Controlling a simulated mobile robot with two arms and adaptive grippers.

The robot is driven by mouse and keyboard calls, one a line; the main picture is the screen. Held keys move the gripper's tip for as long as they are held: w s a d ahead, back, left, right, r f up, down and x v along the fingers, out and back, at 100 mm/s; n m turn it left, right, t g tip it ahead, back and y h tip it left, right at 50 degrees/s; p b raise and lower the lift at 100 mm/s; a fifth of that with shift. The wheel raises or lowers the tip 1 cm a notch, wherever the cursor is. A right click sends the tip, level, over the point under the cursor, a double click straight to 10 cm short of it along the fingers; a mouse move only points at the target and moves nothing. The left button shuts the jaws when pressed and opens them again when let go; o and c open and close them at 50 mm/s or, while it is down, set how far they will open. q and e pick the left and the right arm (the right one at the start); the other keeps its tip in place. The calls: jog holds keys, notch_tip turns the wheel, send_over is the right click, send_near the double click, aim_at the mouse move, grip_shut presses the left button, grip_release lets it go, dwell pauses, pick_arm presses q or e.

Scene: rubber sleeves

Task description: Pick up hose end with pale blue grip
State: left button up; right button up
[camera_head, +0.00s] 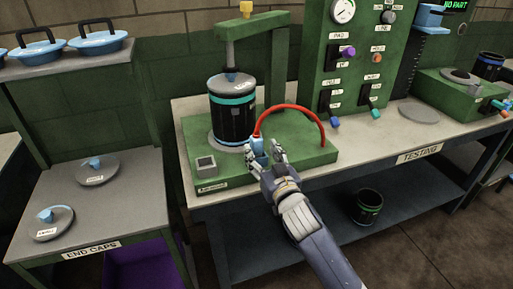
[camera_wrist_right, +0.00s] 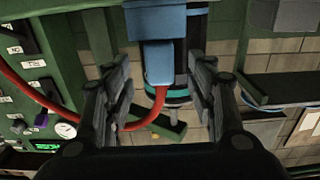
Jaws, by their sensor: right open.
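The red hose (camera_head: 297,107) arcs over the green test base (camera_head: 315,157). Its end with the pale blue grip (camera_head: 258,148) points down in front of the black sleeve with a teal band (camera_head: 232,120). My right gripper (camera_head: 265,156) is at this grip, with its fingers apart on either side. In the right wrist view the pale blue grip (camera_wrist_right: 159,63) shows between the spread fingers (camera_wrist_right: 160,95), with visible gaps on both sides. The red hose (camera_wrist_right: 155,108) bends into it there. A larger blue part lies beyond it. My left gripper is not in view.
The sleeve stands under a green post-and-arm frame (camera_head: 253,28). A green control panel (camera_head: 352,55) with knobs and levers rises at the right rear. The grey testing table (camera_head: 405,128) has free room to the right. An end caps table (camera_head: 70,190) stands left.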

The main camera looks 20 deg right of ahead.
aim_at(258, 146)
jog(key=shift+w+a+p, duration=0.1)
jog(key=shift+w+p, duration=0.5)
jog(key=shift+w, duration=2)
jog(key=c, duration=1.2)
